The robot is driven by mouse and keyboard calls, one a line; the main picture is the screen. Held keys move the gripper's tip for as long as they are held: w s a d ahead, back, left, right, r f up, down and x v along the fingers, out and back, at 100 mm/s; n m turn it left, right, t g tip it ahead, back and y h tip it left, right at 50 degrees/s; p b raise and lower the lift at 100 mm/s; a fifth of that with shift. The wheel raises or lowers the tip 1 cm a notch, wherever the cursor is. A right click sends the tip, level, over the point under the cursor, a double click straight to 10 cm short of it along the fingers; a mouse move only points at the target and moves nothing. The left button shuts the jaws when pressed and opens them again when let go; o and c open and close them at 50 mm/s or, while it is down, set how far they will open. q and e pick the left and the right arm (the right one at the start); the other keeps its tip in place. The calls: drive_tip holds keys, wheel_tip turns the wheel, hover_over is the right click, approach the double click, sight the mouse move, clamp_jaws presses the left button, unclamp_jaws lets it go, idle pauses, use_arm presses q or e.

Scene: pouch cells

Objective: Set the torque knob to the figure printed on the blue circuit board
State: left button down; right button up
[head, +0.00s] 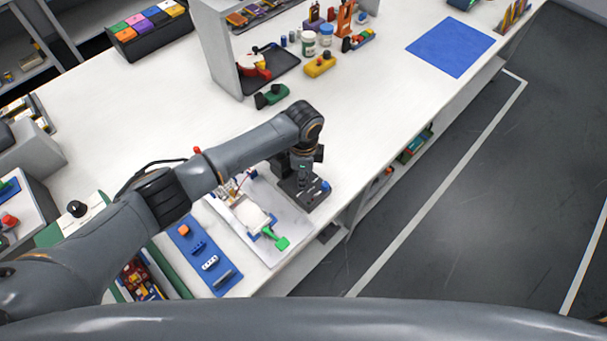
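A blue board (229,283) with an orange block, a white connector and other small parts lies on the bench at the lower middle. No printed figure on it is readable at this size. A black knob (77,208) stands on a pale panel at the left, partly behind my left arm; I cannot tell whether it is the torque knob, and its setting is unreadable. My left gripper (304,180) points down at a dark device with a blue part (325,186), well right of the knob. Its fingers are too small and dark to judge. My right gripper is not in view.
A white board (283,252) with a green-handled clamp lies beside the blue board. The bench's middle left is clear.

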use_arm(q)
drive_tip(key=shift+m, duration=0.6)
drive_tip(key=c, duration=1)
unclamp_jaws()
drive_tip(key=shift+c, duration=0.2)
wheel_tip(320, 180, up, 12)
